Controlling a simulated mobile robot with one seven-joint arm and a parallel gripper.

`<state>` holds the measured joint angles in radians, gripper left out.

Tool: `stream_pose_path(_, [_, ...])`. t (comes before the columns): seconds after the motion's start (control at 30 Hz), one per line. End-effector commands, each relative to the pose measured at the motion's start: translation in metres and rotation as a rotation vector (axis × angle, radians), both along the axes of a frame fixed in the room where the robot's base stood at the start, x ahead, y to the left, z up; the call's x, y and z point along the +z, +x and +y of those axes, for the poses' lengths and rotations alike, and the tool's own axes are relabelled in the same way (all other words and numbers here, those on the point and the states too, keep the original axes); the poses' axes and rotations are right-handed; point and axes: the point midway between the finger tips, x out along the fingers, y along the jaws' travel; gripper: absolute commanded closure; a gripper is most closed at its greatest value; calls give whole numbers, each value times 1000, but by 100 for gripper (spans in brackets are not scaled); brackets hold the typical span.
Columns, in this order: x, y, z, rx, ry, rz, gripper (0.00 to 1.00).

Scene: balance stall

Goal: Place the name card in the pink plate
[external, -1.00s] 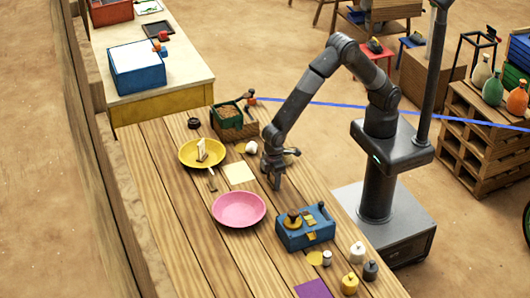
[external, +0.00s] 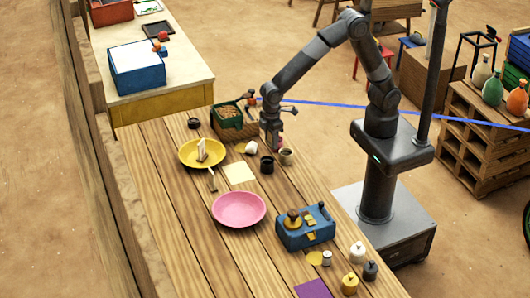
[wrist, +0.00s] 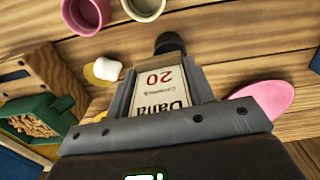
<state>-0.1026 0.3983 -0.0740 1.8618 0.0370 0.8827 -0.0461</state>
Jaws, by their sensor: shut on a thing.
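In the external view the gripper is raised above the table near the small cups, and I cannot make out the card there. The pink plate (external: 239,209) lies flat and empty in the middle of the table, to the left and nearer the camera than my gripper. A pink round shape (wrist: 266,97) at the right of the wrist view looks like this plate.
A yellow plate (external: 188,158) holds a pale upright piece. A green-and-brown crate (external: 237,128) stands behind. A blue box (external: 305,230) stands right of the pink plate.

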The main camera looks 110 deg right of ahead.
Motion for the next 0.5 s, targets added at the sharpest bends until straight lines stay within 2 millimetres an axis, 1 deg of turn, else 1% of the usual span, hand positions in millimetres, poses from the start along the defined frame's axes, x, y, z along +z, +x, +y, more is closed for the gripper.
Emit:
stream_pose_path(0.1, [2,-1,-3,-1,0,0,74])
stream_pose_path(0.37, [2,-1,-3,-1,0,0,74])
stream_pose_path(0.47, [2,5,0,0,0,0,74])
stream_pose_path(0.5, [2,10,2,0,0,0,74])
